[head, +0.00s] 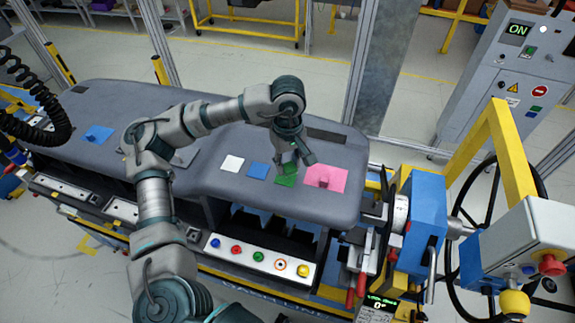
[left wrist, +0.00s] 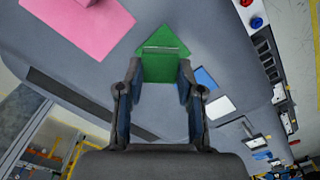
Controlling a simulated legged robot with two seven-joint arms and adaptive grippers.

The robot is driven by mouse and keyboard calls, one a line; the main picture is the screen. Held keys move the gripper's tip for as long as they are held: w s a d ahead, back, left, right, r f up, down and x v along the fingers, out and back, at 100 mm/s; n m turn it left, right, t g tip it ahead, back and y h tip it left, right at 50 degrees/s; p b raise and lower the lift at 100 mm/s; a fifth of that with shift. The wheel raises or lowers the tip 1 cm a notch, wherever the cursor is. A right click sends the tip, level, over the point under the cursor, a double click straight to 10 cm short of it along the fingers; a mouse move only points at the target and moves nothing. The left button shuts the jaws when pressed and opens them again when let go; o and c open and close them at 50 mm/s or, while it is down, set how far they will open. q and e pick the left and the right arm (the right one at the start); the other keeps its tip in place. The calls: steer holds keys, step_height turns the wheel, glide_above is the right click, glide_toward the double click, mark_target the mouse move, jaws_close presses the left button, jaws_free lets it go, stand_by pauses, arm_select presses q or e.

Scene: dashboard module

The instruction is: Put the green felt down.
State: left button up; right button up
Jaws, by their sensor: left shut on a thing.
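The green felt (head: 287,180) is at the right part of the grey dashboard's top, between a blue felt and a pink felt. My left gripper (head: 294,164) points down over it and is shut on it. In the left wrist view the green felt (left wrist: 163,66) is between the fingertips of my left gripper (left wrist: 160,72), with a corner reaching out past them. The felt is at or just above the dashboard surface; I cannot tell whether it touches. My right gripper is not in view.
The dashboard (head: 215,172) carries a white felt (head: 232,163), a blue felt (head: 257,170), a pink felt (head: 327,179) with a raised part, and another blue felt (head: 97,134) far left. A button panel (head: 258,257) is at the front. A blue clamp unit (head: 425,225) stands right.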

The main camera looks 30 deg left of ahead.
mark_target(286, 163)
arm_select(q)
steer(key=f, duration=0.1)
steer(key=a+f+p, duration=0.1)
steer(key=f, duration=0.1)
steer(key=shift+w+a+f, duration=0.1)
steer(key=shift+a, duration=0.05)
steer(key=shift+a+f, duration=0.15)
steer(key=shift+f, duration=0.05)
steer(key=shift+w+a+f, duration=0.1)
steer(key=shift+a, duration=0.05)
steer(key=o, duration=0.7)
steer(key=shift+o, duration=0.2)
steer(key=shift+d, duration=0.45)
steer(key=shift+d+r, duration=0.1)
steer(key=shift+r, duration=0.55)
step_height(286, 163, up, 11)
steer(key=shift+b, duration=0.75)
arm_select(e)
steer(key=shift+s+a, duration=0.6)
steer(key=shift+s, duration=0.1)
arm_select(q)
steer(key=shift+a, duration=0.2)
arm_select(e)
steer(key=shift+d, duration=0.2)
